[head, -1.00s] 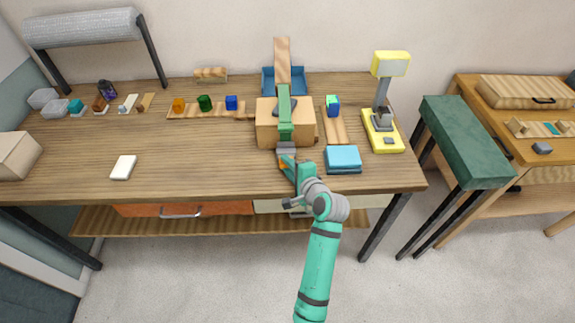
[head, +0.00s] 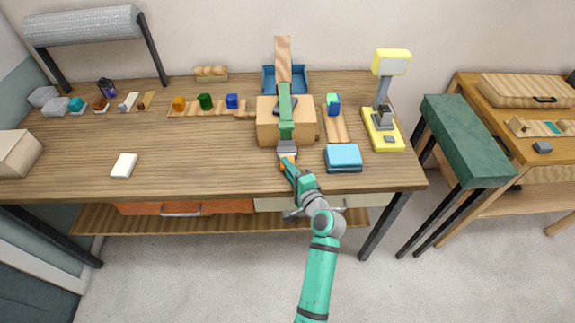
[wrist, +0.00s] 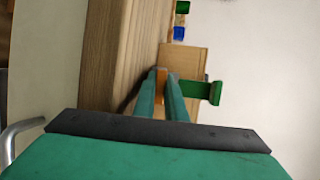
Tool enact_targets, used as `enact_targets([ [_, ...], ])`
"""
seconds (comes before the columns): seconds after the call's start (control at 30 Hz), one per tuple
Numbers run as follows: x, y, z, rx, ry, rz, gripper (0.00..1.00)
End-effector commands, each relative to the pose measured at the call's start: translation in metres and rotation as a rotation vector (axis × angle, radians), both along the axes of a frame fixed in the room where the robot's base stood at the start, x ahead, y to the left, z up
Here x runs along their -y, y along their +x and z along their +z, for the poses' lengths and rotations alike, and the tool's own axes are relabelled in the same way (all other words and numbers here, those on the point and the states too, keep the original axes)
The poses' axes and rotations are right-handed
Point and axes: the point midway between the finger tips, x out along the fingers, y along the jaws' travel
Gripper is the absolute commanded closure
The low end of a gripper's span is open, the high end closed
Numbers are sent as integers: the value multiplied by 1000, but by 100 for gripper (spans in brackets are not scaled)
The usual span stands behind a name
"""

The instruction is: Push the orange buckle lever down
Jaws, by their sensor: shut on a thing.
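The orange buckle lever (head: 285,161) is at the front of the wooden box (head: 267,128), below a grey plate (head: 287,148) and a green strap (head: 286,115) that runs over the box top. My gripper (head: 288,165) reaches in from the front of the table and its fingertips are at the lever. In the wrist view the two green fingers of my gripper (wrist: 164,90) are close together, with the orange lever (wrist: 161,74) between their tips. The fingers hide part of the lever.
A blue stack (head: 343,157) lies just right of my gripper. Coloured blocks on a wooden strip (head: 204,110) are at left. A white block (head: 124,166) lies front left, with clear tabletop between it and the box.

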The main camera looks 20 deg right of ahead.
Motion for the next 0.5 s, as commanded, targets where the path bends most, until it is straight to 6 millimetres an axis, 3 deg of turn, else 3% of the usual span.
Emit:
enact_targets([
  [0.33,0,0,-1,12,-4,-2,100],
  [0.37,0,0,-1,12,-4,-2,87],
  [0.4,0,0,-1,12,-4,-2,81],
  [0.5,0,0,-1,11,-3,-2,81],
])
